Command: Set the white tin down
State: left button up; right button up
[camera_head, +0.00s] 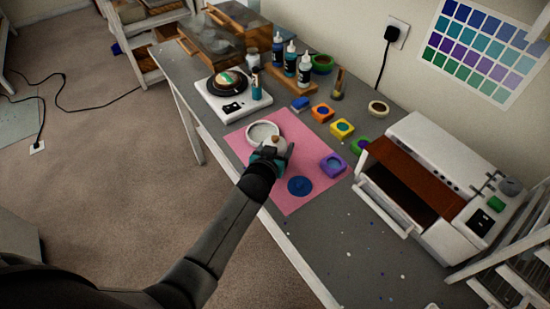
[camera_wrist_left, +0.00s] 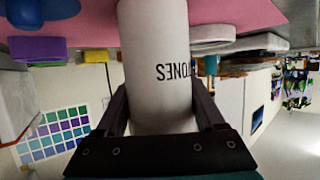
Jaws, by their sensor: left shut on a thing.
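The white tin (camera_head: 277,144) is in my left gripper (camera_head: 272,156), over the pink mat (camera_head: 305,143) on the grey table. In the left wrist view, the picture is upside down and the white tin (camera_wrist_left: 155,60) stands between the two fingers, with dark lettering on its side. The fingers close on it from both sides. The tin looks roughly upright. I cannot tell whether its base touches the mat. My right gripper is not in view.
A white round dish (camera_head: 262,131) is just behind the tin. A blue disc (camera_head: 300,186) and a purple block (camera_head: 333,165) lie to the right on the mat. A white oven-like box (camera_head: 440,160) stands farther right. The mat's front corner is clear.

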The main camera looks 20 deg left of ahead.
pick_arm(q)
jog(key=c, duration=0.9)
